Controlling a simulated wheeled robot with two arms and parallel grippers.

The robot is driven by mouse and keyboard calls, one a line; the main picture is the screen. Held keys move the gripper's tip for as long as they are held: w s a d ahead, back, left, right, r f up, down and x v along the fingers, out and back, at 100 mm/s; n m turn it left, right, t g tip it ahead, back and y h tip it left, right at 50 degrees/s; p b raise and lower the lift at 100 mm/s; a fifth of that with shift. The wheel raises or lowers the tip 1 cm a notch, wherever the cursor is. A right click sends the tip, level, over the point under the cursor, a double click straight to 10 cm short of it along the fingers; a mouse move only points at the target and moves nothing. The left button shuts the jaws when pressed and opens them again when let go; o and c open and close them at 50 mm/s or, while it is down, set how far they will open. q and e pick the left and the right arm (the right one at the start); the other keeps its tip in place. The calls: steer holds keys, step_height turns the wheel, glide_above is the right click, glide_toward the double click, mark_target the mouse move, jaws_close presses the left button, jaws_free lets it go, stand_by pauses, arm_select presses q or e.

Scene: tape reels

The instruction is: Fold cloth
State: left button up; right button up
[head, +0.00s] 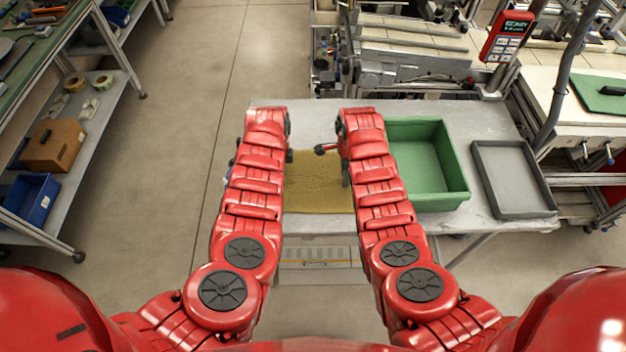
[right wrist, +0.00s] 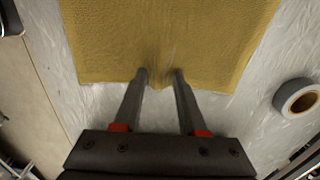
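A mustard-yellow cloth (head: 318,190) lies spread on the grey worktable between my two forearms, its left and right parts covered by them in the head view. In the right wrist view the cloth (right wrist: 165,35) fills the top, with a small pucker in its near edge between the fingers. My right gripper (right wrist: 160,77) has its two fingers apart, tips over that edge; whether they touch it is unclear. In the head view only a dark bit of the right gripper (head: 346,177) shows beside the forearm. My left gripper (head: 289,156) is almost wholly hidden behind its arm.
A green bin (head: 456,197) and a shallow grey tray (head: 546,207) stand to the right on the worktable (head: 460,220). A grey tape roll (right wrist: 298,98) lies right of the cloth in the wrist view. A shelf unit (head: 90,130) stands at far left, with open floor between.

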arm_select(q)
jaws_close()
arm_select(e)
jaws_close()
